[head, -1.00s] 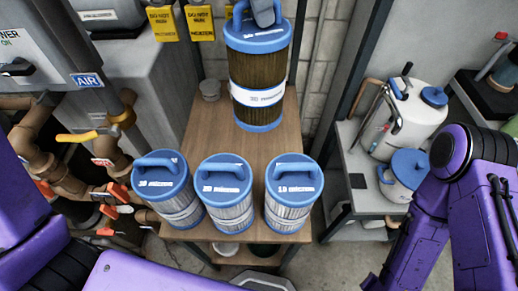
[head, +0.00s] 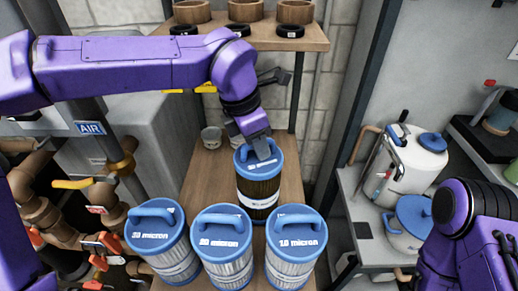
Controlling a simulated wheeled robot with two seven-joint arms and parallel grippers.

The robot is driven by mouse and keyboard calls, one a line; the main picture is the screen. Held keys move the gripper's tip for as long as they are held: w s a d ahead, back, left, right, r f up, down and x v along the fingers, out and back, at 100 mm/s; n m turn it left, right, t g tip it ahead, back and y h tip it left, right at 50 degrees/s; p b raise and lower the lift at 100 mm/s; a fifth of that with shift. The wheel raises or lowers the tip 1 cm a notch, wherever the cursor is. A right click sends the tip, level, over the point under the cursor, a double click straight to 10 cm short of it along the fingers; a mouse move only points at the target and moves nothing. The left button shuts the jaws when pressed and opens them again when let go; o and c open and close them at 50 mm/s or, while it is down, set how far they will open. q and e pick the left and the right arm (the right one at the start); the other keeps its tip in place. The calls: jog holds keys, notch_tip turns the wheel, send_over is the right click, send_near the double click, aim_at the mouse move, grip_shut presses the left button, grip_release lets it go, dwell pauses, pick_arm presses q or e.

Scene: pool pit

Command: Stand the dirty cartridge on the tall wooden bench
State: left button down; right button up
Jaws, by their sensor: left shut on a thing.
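The dirty cartridge (head: 258,187) has brown, stained pleats, blue end caps and a white band. It is upright over the wooden bench (head: 204,180), behind the row of clean cartridges. My left gripper (head: 262,148) comes down from above and is shut on its top handle. The cartridge's lower end is partly hidden by the front row, so I cannot tell whether it touches the bench top. My right arm shows at the lower right, but its gripper is out of view.
Three clean cartridges, marked 30 micron (head: 157,240), 20 micron (head: 222,245) and 10 micron (head: 296,245), line the bench's front edge. Small grey cups (head: 211,137) stand at the back left. A wooden shelf (head: 312,40) with rings hangs above. A white tank (head: 415,157) stands right.

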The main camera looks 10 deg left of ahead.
pick_arm(q)
jog(key=shift+f, duration=0.95)
jog(key=c, duration=1)
grip_release()
jog(key=shift+f, duration=0.1)
jog(key=v, duration=1.2)
jog(key=shift+b, duration=0.3)
